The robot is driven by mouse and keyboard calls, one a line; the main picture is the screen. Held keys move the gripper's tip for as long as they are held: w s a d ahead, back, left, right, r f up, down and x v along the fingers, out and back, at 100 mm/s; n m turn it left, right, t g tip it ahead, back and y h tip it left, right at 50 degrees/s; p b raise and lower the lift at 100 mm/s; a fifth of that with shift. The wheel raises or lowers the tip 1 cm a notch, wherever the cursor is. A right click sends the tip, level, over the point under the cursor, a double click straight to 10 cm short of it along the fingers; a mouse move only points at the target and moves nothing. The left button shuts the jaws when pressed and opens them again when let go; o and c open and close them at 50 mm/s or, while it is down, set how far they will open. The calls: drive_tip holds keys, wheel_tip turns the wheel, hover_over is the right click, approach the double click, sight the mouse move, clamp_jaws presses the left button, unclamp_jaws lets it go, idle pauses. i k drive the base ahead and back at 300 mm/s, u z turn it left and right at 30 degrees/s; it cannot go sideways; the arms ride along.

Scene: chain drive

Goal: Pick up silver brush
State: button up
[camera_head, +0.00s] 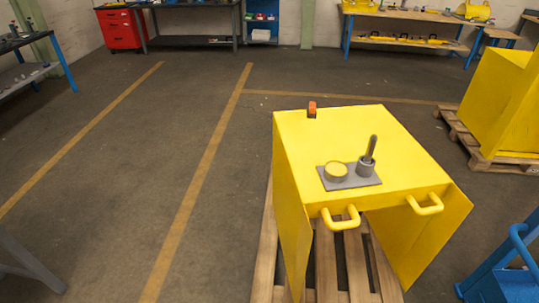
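A grey, rod-like handle (371,148), which looks like the silver brush, stands slightly tilted in a short grey round holder (366,168). Its lower end is hidden inside the holder. The holder sits on a flat grey plate (349,184), beside a low round tin (336,170) with a yellow top. The plate lies on top of a yellow metal housing (408,172). My gripper is not in view.
An orange and dark object (312,109) stands at the housing's far left edge. Two yellow handles (341,218) stick out in front. The housing rests on a wooden pallet (266,255). Blue equipment (505,275) is at lower right. The floor to the left is clear.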

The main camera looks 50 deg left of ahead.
sight(373, 139)
drive_tip(key=u, duration=1.55)
drive_tip(key=i, duration=1)
